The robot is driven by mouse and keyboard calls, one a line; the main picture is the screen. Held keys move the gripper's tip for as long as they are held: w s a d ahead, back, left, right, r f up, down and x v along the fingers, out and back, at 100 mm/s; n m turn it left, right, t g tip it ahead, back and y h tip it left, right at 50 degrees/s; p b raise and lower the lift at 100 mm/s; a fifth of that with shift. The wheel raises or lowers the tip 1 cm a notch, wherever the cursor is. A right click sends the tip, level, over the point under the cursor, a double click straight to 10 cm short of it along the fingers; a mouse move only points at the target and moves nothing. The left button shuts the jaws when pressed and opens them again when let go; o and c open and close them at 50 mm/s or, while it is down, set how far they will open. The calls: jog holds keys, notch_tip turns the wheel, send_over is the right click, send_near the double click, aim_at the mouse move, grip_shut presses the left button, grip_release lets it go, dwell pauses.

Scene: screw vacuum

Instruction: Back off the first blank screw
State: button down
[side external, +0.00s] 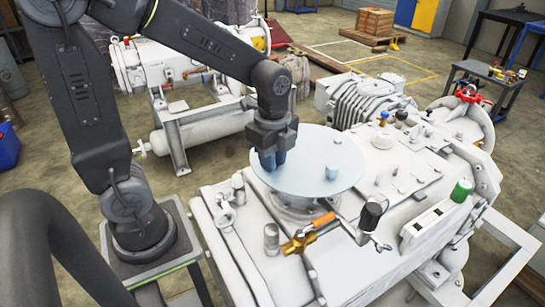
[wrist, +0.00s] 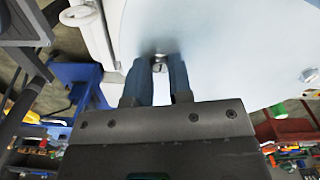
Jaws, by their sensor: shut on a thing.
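The blank (side external: 308,150) is a pale blue round plate on top of the white vacuum machine. It also fills the upper middle and right of the wrist view (wrist: 235,50). My gripper (side external: 272,165) points down at the left part of the plate. In the wrist view its two blue fingers (wrist: 159,66) are shut on a small metal screw (wrist: 159,63) near the plate's edge. The fingers hide most of this screw. A second small raised part (side external: 332,172) stands on the right of the plate, and it shows at the right edge of the wrist view (wrist: 309,75).
An orange-handled brass valve (side external: 300,240) and a black-topped fitting (side external: 371,215) stand in front of the plate. A ribbed motor housing (side external: 365,102) is behind it. A green cap (side external: 461,190) is at the right. The air above the plate's right side is free.

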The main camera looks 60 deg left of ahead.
jog(key=shift+n, duration=0.4)
jog(key=n, duration=0.4)
jog(key=shift+n, duration=0.3)
jog(key=n, duration=1.1)
jog(key=shift+n, duration=0.4)
jog(key=n, duration=0.5)
jog(key=shift+f, duration=0.1)
jog(key=shift+n, duration=0.4)
jog(key=c, duration=1)
grip_release()
